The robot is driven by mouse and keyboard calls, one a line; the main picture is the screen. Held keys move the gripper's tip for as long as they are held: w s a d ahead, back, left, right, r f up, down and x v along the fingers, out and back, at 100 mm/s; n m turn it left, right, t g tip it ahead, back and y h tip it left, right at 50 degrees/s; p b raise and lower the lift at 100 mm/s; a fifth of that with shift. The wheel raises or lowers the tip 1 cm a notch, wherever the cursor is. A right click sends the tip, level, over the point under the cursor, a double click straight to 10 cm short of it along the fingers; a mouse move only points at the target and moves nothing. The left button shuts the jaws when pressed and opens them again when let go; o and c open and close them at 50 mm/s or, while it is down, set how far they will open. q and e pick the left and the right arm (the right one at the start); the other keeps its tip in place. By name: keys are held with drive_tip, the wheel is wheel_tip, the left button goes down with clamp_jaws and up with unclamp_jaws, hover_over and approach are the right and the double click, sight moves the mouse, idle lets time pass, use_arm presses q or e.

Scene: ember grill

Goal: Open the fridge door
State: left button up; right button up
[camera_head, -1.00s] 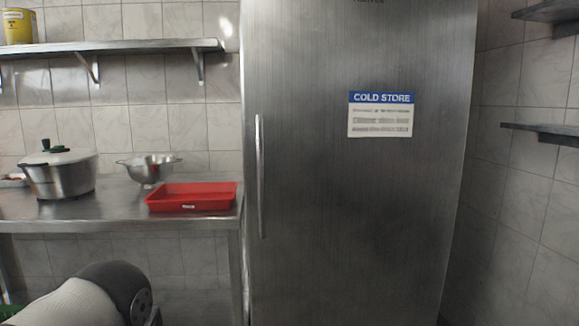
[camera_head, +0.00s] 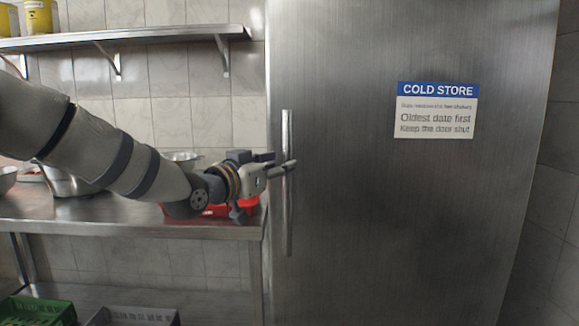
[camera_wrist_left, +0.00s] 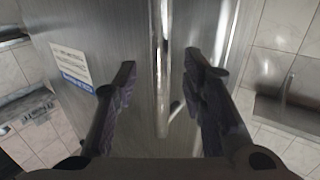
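The fridge is a tall brushed-steel cabinet with its door (camera_head: 370,210) shut and a "COLD STORE" sign (camera_head: 436,110) on it. Its long vertical bar handle (camera_head: 287,225) is near the door's left edge. My left gripper (camera_head: 283,164) is at the upper middle of the handle. In the left wrist view its two fingers (camera_wrist_left: 158,90) are open and apart, with the shiny handle (camera_wrist_left: 162,60) between them. I see a gap on each side of the handle; whether the fingertips reach past it is hard to tell. My right gripper is not in view.
A steel counter (camera_head: 130,220) stands left of the fridge, with a red tray (camera_head: 212,211) and pots partly hidden behind my left arm. A wall shelf (camera_head: 130,36) holds yellow tins. A green crate (camera_head: 38,311) and a grey crate (camera_head: 135,317) are low at left.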

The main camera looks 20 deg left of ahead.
sight(284, 161)
use_arm(q)
drive_tip(key=x, duration=0.4)
drive_tip(key=shift+r, duration=0.1)
clamp_jaws()
